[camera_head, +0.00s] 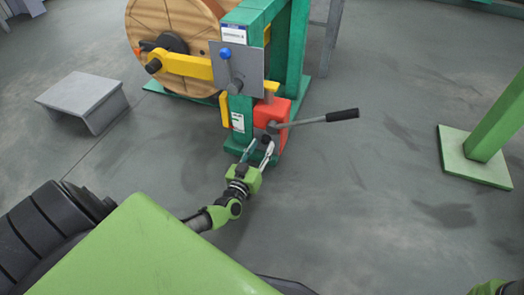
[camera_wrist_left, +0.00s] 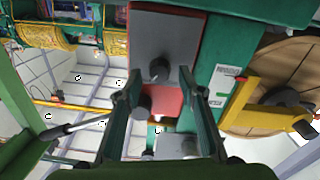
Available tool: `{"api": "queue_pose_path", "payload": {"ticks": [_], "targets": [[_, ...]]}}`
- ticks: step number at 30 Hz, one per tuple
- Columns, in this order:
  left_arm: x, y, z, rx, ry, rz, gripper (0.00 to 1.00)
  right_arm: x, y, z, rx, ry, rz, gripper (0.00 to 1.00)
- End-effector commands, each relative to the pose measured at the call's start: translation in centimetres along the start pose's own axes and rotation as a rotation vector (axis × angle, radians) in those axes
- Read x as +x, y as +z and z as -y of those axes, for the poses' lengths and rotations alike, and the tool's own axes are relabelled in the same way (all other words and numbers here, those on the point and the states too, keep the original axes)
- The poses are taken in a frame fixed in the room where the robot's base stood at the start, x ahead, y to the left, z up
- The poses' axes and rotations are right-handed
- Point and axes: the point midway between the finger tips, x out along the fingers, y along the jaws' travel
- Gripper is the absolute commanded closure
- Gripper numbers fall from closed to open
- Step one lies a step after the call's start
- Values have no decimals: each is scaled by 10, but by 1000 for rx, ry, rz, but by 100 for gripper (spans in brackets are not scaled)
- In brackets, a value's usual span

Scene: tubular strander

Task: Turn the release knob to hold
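A red box (camera_head: 272,112) is mounted low on the green post, with a black-handled lever (camera_head: 342,115) sticking out to the right. A small black knob (camera_head: 266,139) shows low on the box. In the left wrist view, which looks rolled over, the black knob (camera_wrist_left: 159,70) stands on a grey plate (camera_wrist_left: 165,35) on the red box. My left gripper (camera_head: 259,146) is in front of the box. In the wrist view its fingers (camera_wrist_left: 160,82) are apart, one on each side of the knob, with gaps visible. The knob's marking cannot be read.
A grey plate with a blue knob (camera_head: 225,53) sits above on the green post (camera_head: 240,108). A wooden reel (camera_head: 150,25) with a yellow arm (camera_head: 187,66) stands left of it. A grey step (camera_head: 85,98) is at left; a green post base (camera_head: 475,165) is at right.

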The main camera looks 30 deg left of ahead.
Motion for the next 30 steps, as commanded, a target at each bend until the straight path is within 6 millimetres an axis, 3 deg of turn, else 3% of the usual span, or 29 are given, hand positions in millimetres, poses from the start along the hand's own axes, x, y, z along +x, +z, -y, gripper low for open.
{"api": "queue_pose_path", "payload": {"ticks": [11,16,30], "targets": [[7,-1,0,1,0,0,64,-3,-1,1,0,-1,0,65],[7,-1,0,0,0,0,100,-3,-1,1,0,-1,0,65],[7,0,0,-73,0,-2,100,-4,-1,1,0,-1,0,65]]}}
